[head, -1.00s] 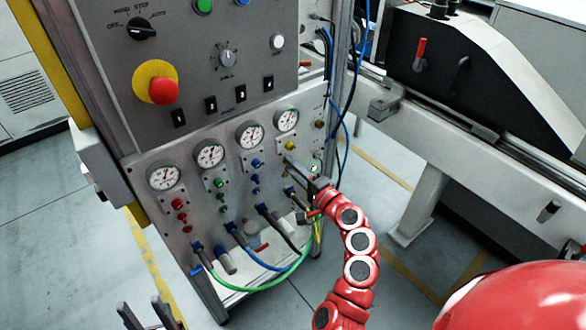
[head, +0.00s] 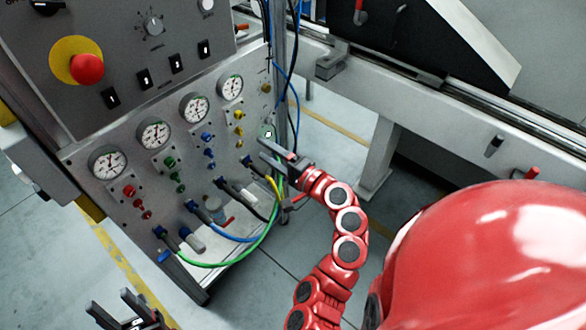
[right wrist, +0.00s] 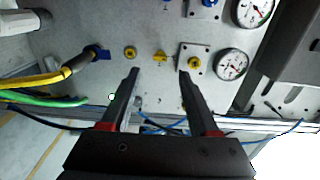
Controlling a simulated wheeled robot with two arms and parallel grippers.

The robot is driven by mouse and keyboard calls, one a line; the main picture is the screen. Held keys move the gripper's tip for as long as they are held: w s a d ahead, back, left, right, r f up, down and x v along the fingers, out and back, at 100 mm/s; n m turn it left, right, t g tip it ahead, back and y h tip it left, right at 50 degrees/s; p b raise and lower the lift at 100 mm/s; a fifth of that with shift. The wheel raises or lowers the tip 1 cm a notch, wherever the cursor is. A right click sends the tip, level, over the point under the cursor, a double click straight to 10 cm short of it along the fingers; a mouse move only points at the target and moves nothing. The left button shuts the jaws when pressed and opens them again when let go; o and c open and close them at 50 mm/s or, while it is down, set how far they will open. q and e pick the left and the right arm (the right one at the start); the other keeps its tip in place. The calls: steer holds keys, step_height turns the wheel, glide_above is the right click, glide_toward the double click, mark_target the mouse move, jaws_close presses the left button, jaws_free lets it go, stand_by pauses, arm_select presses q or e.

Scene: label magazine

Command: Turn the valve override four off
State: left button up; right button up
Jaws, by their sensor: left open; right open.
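The yellow valve column sits under the rightmost gauge (head: 230,88) on the panel's lower face. In the head view it shows an upper yellow knob (head: 239,115) and smaller yellow parts below. In the right wrist view there is a yellow knob on a plate (right wrist: 195,63), a small yellow lever-like part (right wrist: 160,57) and a round yellow knob (right wrist: 130,52). No number labels are readable. My right gripper (head: 263,148) is open and empty, right of the yellow column; its fingertips (right wrist: 158,73) appear apart from the parts. My left gripper (head: 108,300) is open and empty at the lower left.
Red (head: 129,191), green (head: 169,162) and blue (head: 206,137) valve columns stand to the left. Hoses, including a green hose (head: 215,263), hang below. A red emergency button (head: 87,68) is above.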

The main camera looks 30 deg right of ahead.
steer(key=v, duration=0.9)
steer(key=shift+s, duration=0.25)
